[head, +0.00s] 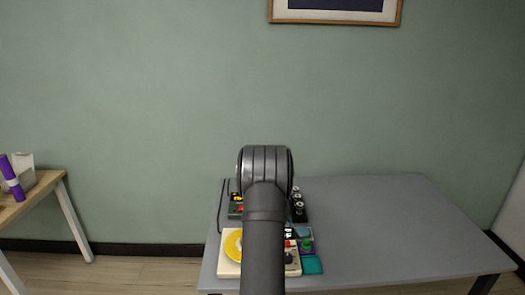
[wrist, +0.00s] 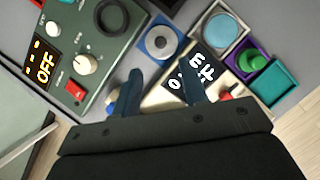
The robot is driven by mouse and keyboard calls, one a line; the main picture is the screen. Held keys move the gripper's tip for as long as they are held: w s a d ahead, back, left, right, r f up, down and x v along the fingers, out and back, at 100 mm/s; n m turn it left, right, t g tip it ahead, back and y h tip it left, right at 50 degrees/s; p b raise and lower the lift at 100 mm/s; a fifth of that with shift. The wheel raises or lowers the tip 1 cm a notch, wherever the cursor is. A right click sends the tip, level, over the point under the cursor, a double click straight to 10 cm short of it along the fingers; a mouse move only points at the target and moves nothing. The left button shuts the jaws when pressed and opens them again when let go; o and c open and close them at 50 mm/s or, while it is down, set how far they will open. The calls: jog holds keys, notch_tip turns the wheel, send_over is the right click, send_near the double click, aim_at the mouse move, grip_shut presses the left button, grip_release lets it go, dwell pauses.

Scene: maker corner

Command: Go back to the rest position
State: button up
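My gripper (wrist: 161,84) shows in the wrist view with its two dark blue fingers apart and nothing held between them. It hangs above a cream board with a black display (wrist: 196,68) and a red switch (wrist: 226,96). Part of that board is hidden behind the fingers. In the head view my own arm rises in the middle and hides the gripper and part of the devices on the grey table (head: 390,230).
A green panel (wrist: 112,52) with an OFF display, a round grey piece (wrist: 160,42), a purple box (wrist: 240,62) and a teal tray (wrist: 276,82) lie close around the gripper. In the head view, a yellow disc (head: 233,245) is left of my arm. The table's right side is clear.

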jog(key=x, duration=1)
jog(key=shift+w, duration=0.1)
jog(key=shift+r, duration=1.75)
